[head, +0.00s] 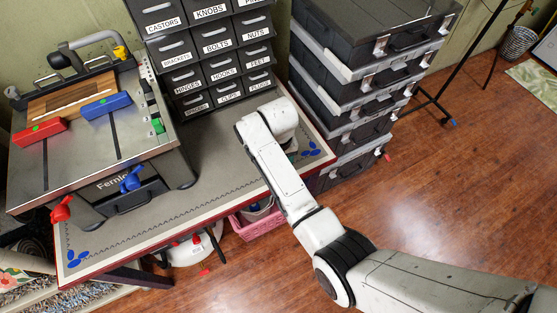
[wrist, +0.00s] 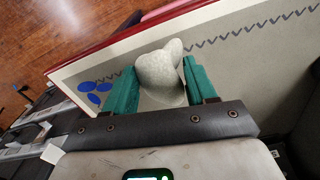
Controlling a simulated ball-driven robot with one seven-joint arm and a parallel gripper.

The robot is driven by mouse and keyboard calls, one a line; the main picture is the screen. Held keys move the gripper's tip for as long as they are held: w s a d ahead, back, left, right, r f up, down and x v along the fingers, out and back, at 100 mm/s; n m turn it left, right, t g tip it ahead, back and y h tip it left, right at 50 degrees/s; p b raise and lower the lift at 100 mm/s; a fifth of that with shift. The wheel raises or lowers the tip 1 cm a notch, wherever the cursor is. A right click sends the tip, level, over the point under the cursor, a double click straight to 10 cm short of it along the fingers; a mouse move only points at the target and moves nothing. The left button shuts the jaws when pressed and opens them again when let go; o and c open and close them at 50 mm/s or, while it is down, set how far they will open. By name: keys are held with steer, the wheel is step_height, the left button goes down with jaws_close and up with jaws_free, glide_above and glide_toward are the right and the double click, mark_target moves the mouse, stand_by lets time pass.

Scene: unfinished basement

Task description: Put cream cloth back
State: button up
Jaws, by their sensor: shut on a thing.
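The cream cloth (wrist: 161,76) shows in the wrist view as a pale, rounded, crumpled lump. It sits between the two teal fingers of my gripper (wrist: 163,82), which is shut on it. The cloth is over the right-end corner of the red-edged table (head: 215,165), near the blue leaf pattern. I cannot tell whether its underside touches the tabletop.
A bench machine (head: 115,180) with red and blue clamps stands on the table's left. Labelled drawers (head: 215,45) stand at the back. Stacked black cases (head: 350,95) rise just right of the table. A pink basket (head: 258,222) is underneath. The table's middle is clear.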

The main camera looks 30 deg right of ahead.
steer(key=o, duration=1.1)
step_height(320, 180, up, 11)
steer(key=shift+f, duration=0.1)
stand_by(0.6)
steer(key=s+d+f+n, duration=0.1)
steer(key=s+d+f, duration=0.25)
steer(key=s, duration=0.65)
steer(key=s+d+f, duration=0.3)
steer(key=s+d, duration=0.2)
steer(key=s, duration=0.5)
steer(key=s+a+t+b, duration=0.1)
steer(key=s, duration=0.8)
steer(key=shift+s+r, duration=0.2)
steer(key=shift+r, duration=0.1)
